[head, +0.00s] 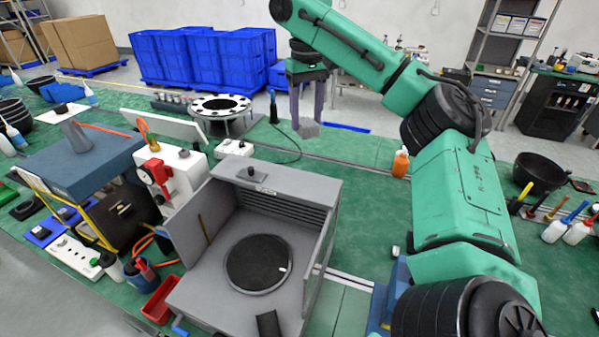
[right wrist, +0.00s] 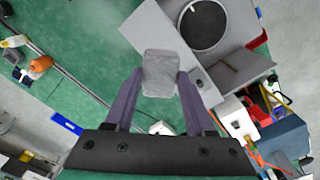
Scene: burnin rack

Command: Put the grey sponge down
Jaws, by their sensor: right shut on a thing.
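The grey sponge (head: 308,129) is a small light block held between the fingertips of my right gripper (head: 307,112). In the right wrist view the sponge (right wrist: 160,73) sits between the two purple-grey fingers (right wrist: 157,85), which are shut on it. The gripper points down and holds the sponge above the green bench, behind the open grey box. How high the sponge is above the bench I cannot tell exactly. My left gripper is not in view.
The grey box (head: 270,180) with a round dark plate (head: 258,264) inside stands open at the front. An orange bottle (head: 400,163) stands right of the gripper. A black-and-white ring fixture (head: 220,106) is to the left. Green bench (head: 365,215) right of the box is clear.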

